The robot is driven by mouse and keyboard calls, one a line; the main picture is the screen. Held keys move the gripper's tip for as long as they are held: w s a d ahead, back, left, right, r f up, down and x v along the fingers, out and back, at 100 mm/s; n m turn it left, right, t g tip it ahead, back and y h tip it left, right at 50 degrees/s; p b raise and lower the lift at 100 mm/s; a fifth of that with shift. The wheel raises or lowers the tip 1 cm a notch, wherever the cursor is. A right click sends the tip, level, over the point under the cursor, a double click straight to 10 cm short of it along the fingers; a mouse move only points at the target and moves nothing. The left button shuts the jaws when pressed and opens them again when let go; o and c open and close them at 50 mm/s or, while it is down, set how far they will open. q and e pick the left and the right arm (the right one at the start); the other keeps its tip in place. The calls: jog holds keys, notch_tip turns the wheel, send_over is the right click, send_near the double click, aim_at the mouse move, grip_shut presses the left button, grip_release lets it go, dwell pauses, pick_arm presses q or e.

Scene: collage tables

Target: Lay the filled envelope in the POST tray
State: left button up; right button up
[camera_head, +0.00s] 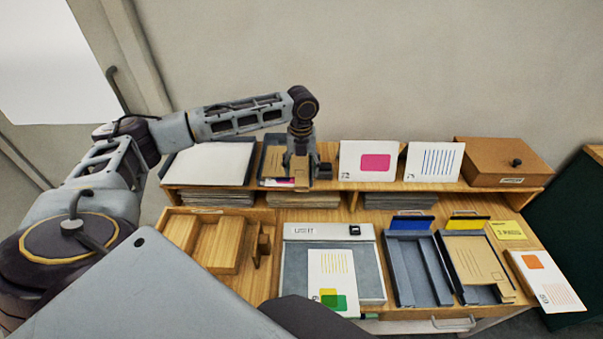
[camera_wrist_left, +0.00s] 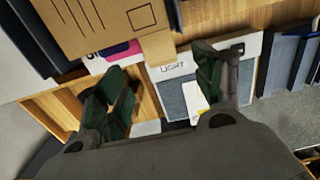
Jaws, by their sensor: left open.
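A brown envelope lies in a dark tray (camera_head: 266,150) on the raised back shelf, partly hidden by my left gripper (camera_head: 300,172). In the left wrist view this envelope (camera_wrist_left: 95,22) shows printed lines and a square; a white card with a pink patch (camera_wrist_left: 122,50) sticks out at its edge. My left gripper is open, its fingers (camera_wrist_left: 165,95) apart with nothing between them, over the shelf's front edge. A second brown envelope (camera_head: 472,258) lies in the yellow-tabbed tray (camera_head: 447,285). I cannot read which tray is marked POST. My right gripper is not in view.
A light pad (camera_head: 365,270) with a printed card (camera_head: 330,275) is at the front middle. A blue-tabbed tray (camera_head: 405,265) looks empty. A brown box (camera_head: 500,160) and cards (camera_head: 368,160) line the shelf. A card (camera_head: 545,280) lies at right.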

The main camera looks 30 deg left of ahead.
pick_arm(q)
notch_tip(320, 180, up, 8)
dwell(0.5)
jog(key=shift+r, duration=0.1)
jog(key=shift+c, duration=0.4)
